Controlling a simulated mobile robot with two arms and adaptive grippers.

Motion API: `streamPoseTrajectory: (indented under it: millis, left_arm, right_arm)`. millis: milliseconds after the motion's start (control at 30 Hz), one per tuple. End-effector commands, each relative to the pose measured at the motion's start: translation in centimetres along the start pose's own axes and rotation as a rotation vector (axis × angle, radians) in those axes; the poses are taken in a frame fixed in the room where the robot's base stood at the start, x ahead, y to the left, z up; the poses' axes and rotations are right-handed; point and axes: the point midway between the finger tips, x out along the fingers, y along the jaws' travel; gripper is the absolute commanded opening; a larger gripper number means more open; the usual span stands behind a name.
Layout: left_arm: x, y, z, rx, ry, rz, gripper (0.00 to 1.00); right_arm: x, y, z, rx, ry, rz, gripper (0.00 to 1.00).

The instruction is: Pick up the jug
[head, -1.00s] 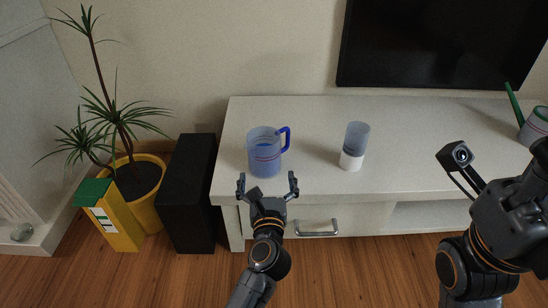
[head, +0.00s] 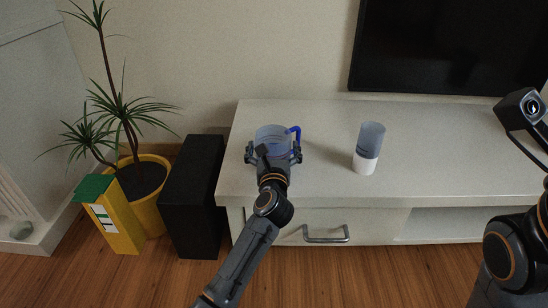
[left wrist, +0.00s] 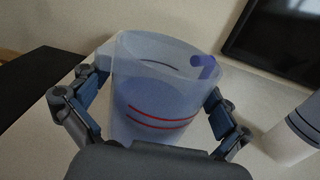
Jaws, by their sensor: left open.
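The jug (head: 272,134) is a translucent blue vessel with a darker blue handle (head: 296,136) on its right side. It stands upright on the white cabinet, near its left end. In the left wrist view the jug (left wrist: 158,92) shows red lines round its body. My left gripper (head: 274,152) is open, with one finger on each side of the jug. The gripper also shows in the left wrist view (left wrist: 155,112). I cannot tell whether the fingers touch the jug. My gripper hides its lower front in the head view. My right gripper's fingers are not visible.
A tumbler, clear blue above and white below (head: 368,148), stands right of the jug. A black television (head: 450,50) is behind. A black speaker (head: 192,195), a potted plant (head: 152,205) and a yellow box (head: 112,220) stand on the left. The white cabinet (head: 440,160) has free room to the right.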

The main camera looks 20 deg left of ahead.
Motion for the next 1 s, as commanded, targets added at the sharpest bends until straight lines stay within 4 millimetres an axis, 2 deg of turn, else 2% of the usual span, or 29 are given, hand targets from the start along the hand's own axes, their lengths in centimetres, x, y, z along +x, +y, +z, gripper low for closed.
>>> streamPoseTrajectory:
  millis: [233,500,567,1000]
  left_arm:
    - [0.1,0.0,0.0,0.000,0.001,0.000,0.98]
    - [0.1,0.0,0.0,-0.001,0.000,-0.001,0.43]
    - [0.1,0.0,0.0,-0.001,0.000,-0.001,0.32]
    - [0.1,-0.1,1.0,-0.002,-0.004,-0.002,0.32]
  right_arm:
    - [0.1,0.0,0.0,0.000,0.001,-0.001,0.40]
    - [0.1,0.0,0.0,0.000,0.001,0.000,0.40]
    - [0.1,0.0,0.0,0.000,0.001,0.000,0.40]
    - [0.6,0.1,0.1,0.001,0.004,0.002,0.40]
